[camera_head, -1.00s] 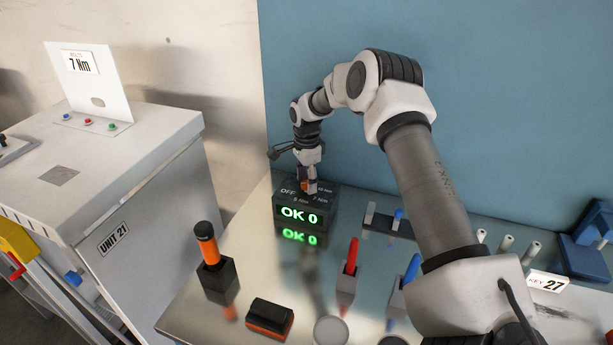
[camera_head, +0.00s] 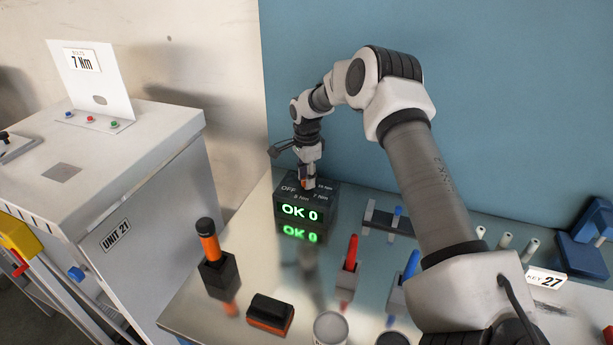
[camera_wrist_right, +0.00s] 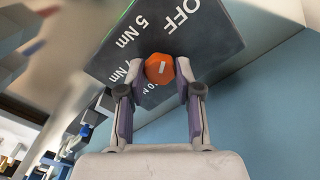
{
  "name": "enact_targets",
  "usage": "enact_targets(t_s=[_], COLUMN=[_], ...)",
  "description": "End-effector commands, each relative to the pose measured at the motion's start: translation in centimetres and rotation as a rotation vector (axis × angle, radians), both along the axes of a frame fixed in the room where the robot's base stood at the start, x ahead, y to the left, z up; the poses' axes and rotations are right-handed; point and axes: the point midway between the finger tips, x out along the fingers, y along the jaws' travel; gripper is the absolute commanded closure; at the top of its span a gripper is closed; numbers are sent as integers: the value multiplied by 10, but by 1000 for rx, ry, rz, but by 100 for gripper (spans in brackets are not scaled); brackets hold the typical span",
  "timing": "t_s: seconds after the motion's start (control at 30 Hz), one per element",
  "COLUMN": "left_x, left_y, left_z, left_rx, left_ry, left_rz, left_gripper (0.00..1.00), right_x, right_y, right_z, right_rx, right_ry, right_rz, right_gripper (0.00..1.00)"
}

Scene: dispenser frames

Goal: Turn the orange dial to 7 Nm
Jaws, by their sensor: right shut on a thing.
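The orange dial (camera_wrist_right: 159,68) sits on top of a dark box (camera_head: 318,212) and carries a short white mark. My right gripper (camera_wrist_right: 155,88) points down at it, its two fingers shut on the dial from both sides. The gripper (camera_head: 307,184) also shows on the box in the head view. Labels OFF, 5 Nm, 7 Nm and part of a 10 Nm label surround the dial in the wrist view. I cannot tell which label the mark points at. The box's green display (camera_head: 300,211) reads OK 0. My left gripper is out of view.
A card (camera_head: 81,61) on the grey cabinet (camera_head: 150,140) reads 7 Nm. On the shiny table stand an orange-handled tool in a black holder (camera_head: 216,275), a black-and-orange block (camera_head: 270,314), and red (camera_head: 351,254) and blue (camera_head: 412,266) handled tools. A blue wall rises behind.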

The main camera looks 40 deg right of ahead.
Motion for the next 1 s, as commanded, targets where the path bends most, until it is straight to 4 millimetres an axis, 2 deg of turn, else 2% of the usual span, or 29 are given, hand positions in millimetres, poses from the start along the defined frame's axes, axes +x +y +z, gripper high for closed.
enact_targets(t_s=[0.27,1.0], left_x=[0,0], left_y=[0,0], left_z=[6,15], left_rx=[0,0], left_ry=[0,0], left_rz=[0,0], left_gripper=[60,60], right_x=[-4,-4], right_y=[1,1], right_z=[-4,-6], right_rx=[5,6], right_ry=[15,14], right_rz=[164,857], right_gripper=[100,100])
